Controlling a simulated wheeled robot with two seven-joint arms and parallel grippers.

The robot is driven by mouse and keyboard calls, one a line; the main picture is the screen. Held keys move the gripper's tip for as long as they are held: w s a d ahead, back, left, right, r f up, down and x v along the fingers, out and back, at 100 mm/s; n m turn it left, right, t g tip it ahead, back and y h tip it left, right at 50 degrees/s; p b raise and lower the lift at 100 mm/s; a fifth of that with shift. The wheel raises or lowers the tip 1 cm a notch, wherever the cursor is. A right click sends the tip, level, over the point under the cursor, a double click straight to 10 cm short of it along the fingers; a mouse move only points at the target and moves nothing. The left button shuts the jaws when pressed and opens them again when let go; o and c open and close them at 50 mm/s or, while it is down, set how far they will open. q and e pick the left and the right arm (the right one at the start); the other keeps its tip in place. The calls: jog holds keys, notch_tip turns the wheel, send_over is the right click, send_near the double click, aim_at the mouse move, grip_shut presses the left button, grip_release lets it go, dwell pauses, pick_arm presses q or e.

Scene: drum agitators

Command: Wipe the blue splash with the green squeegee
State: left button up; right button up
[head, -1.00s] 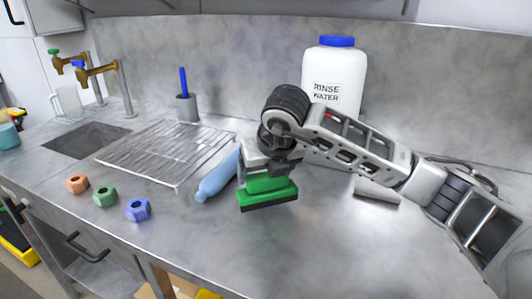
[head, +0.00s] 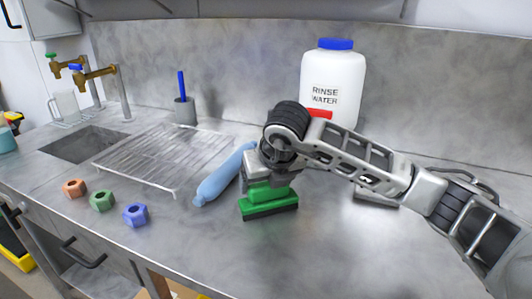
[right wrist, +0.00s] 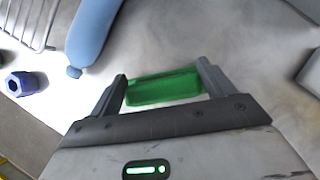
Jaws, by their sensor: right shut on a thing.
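The green squeegee (head: 268,205) has a green block body with a dark strip along its lower edge. My right gripper (head: 270,178) is shut on it and holds it low at the steel counter, its dark edge at or just above the surface. In the right wrist view the green body (right wrist: 163,89) sits between the two fingers. I cannot make out a blue splash on the counter in either view; the squeegee and arm hide part of the surface. My left gripper is not in view.
A light-blue elongated object (head: 222,177) lies just left of the squeegee. A wire rack (head: 160,155), several coloured nuts including a blue one (head: 136,214), and a white rinse-water jug (head: 335,78) stand around. A grey block (head: 376,195) lies right. The front counter is clear.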

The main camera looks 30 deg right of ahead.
jog(key=shift+s+a, duration=0.25)
jog(key=shift+a, duration=0.15)
notch_tip(320, 180, up, 2)
jog(key=shift+s+r+p, duration=0.1)
jog(key=shift+s+p, duration=0.05)
jog(key=shift+p, duration=0.35)
jog(key=shift+r+p, duration=0.4)
jog(key=shift+r, duration=0.25)
notch_tip(320, 180, up, 2)
jog(key=shift+r+p, duration=0.15)
jog(key=shift+p, duration=0.45)
jog(key=shift+r+p, duration=0.4)
jog(key=shift+r, duration=0.35)
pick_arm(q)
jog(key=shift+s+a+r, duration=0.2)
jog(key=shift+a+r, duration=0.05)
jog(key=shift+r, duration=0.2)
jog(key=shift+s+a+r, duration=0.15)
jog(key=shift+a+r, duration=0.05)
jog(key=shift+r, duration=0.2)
pick_arm(e)
jog(key=shift+r, duration=0.3)
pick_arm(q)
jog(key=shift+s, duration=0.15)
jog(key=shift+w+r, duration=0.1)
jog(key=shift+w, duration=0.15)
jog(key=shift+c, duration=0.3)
pick_arm(e)
jog(key=shift+f, duration=0.1)
